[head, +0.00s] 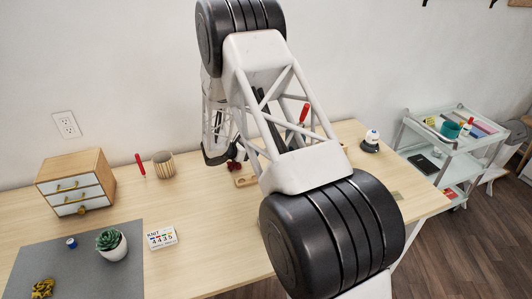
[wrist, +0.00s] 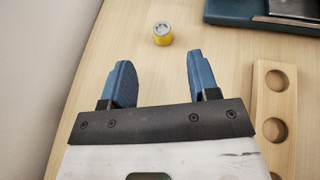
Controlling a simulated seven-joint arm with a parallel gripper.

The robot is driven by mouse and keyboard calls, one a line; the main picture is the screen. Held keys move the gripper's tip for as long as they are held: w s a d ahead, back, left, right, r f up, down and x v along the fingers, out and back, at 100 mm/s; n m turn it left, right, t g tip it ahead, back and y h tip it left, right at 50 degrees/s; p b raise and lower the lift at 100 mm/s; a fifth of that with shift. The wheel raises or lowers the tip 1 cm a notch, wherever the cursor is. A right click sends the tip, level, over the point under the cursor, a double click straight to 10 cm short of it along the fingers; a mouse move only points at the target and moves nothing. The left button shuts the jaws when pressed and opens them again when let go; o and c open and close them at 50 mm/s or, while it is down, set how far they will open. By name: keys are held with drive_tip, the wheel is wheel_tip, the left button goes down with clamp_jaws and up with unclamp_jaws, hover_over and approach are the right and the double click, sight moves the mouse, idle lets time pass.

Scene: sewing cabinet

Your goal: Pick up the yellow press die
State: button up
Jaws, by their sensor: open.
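The yellow press die (wrist: 162,38) is a small short cylinder with a silver-grey top. It stands on the light wooden table near the top of the wrist view. My gripper (wrist: 157,75) is open, with its two blue fingers apart and nothing between them. The die is ahead of the fingertips, roughly in line with the gap and apart from both fingers. In the head view my arm covers the middle of the table, and I cannot make out the die there.
A wooden block with round holes (wrist: 270,135) lies right of my gripper. A dark teal tray-like object (wrist: 235,14) is beyond it. The wall (wrist: 45,60) is close on the left. In the head view, a drawer box (head: 75,183) and a plant (head: 112,244) are at left.

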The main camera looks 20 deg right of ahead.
drive_tip(key=shift+x, duration=1.35)
drive_tip(key=shift+x, duration=2.6)
drive_tip(key=shift+s+r, duration=0.1)
drive_tip(key=shift+s, duration=0.05)
clamp_jaws()
drive_tip(key=shift+r, duration=0.1)
